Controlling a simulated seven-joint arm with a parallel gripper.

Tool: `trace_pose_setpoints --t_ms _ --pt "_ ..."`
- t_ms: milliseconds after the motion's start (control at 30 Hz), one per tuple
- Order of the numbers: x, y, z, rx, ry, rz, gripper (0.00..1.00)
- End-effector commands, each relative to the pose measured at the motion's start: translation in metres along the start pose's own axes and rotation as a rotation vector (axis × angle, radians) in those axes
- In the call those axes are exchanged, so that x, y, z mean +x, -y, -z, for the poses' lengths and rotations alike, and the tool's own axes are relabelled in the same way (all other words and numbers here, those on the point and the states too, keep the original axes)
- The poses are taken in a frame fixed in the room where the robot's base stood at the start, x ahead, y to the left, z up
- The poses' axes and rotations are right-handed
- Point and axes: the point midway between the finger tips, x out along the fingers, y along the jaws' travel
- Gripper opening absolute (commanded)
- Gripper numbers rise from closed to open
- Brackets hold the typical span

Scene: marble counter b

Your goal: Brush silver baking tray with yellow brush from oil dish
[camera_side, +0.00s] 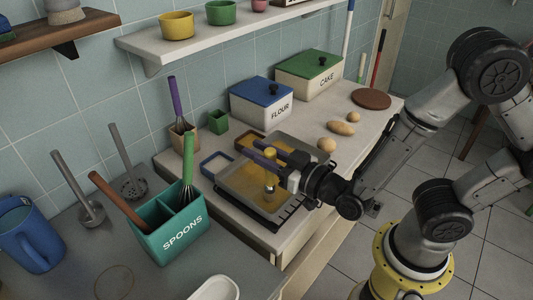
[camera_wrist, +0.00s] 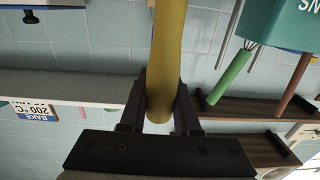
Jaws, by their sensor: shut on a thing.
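The silver baking tray (camera_side: 283,213) lies on the counter in the side view, its inside largely golden-yellow. My gripper (camera_side: 262,152) is over the tray and shut on the yellow brush (camera_side: 270,166). The brush stands roughly upright, its pale lower end down at the tray; I cannot tell whether the bristles touch it. In the wrist view my gripper (camera_wrist: 160,100) has the yellow brush handle (camera_wrist: 168,60) between its fingers. An orange-brown dish (camera_side: 249,136), perhaps the oil dish, is behind the tray, partly hidden by my gripper. A blue-rimmed pale dish (camera_side: 216,163) is left of the tray.
A green spoons caddy (camera_side: 178,231) stands front left of the tray, with utensils in it. Blue-lidded flour (camera_side: 262,101) and green-lidded cake (camera_side: 308,75) boxes stand at the back. Potato-like items (camera_side: 340,128) lie to the right.

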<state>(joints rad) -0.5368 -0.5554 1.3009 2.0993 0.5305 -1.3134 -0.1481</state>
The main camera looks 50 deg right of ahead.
Motion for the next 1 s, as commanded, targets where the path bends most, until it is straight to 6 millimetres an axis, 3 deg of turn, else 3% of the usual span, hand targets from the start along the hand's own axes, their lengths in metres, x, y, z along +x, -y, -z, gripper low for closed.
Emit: trace_pose_setpoints --t_ms 1000 --pt "0.092 -0.004 -0.001 -0.001 0.002 -0.002 0.00"
